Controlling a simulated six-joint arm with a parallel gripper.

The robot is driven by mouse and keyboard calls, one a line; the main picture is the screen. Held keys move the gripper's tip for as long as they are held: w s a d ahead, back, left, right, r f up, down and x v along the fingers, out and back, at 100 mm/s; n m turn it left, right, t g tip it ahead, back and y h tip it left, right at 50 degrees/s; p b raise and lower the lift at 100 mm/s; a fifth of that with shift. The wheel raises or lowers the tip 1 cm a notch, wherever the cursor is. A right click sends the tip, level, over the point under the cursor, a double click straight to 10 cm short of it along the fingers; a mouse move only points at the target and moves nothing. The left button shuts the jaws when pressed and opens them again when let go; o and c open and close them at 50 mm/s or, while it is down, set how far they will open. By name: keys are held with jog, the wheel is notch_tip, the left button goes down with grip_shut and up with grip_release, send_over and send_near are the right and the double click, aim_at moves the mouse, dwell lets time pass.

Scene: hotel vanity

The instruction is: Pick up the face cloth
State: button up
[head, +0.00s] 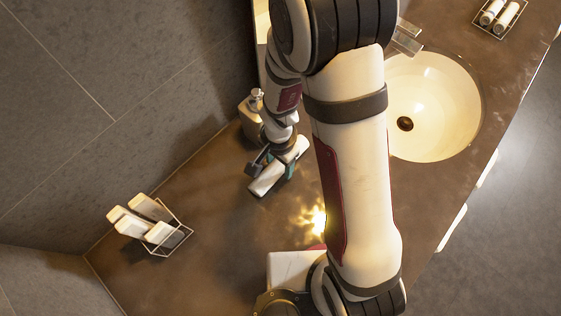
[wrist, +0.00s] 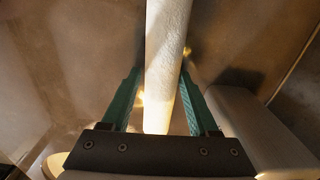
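The face cloth (wrist: 168,55) looks like a white, textured roll. In the wrist view it runs from the top edge down between the two green fingers of my gripper (wrist: 162,75), close to the palm. The fingertips meet its two sides, so the gripper appears shut on it. In the head view the white roll (head: 265,182) lies slantwise at my gripper (head: 273,170), over the back part of the counter. My fingers and wrist cover part of it. I cannot tell whether it touches the counter.
A wire basket (head: 178,241) with several white rolls stands on the brown counter (head: 215,215) at the left. A dispenser bottle (head: 252,117) stands just behind my gripper, near the wall.

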jog(key=c, duration=0.8)
jog(key=r, duration=0.4)
jog(key=shift+d+r, duration=0.2)
jog(key=shift+r, duration=0.1)
jog(key=s+d+r, duration=0.2)
jog(key=d+r, duration=0.4)
jog(key=d, duration=0.5)
jog(key=shift+s+r, duration=0.25)
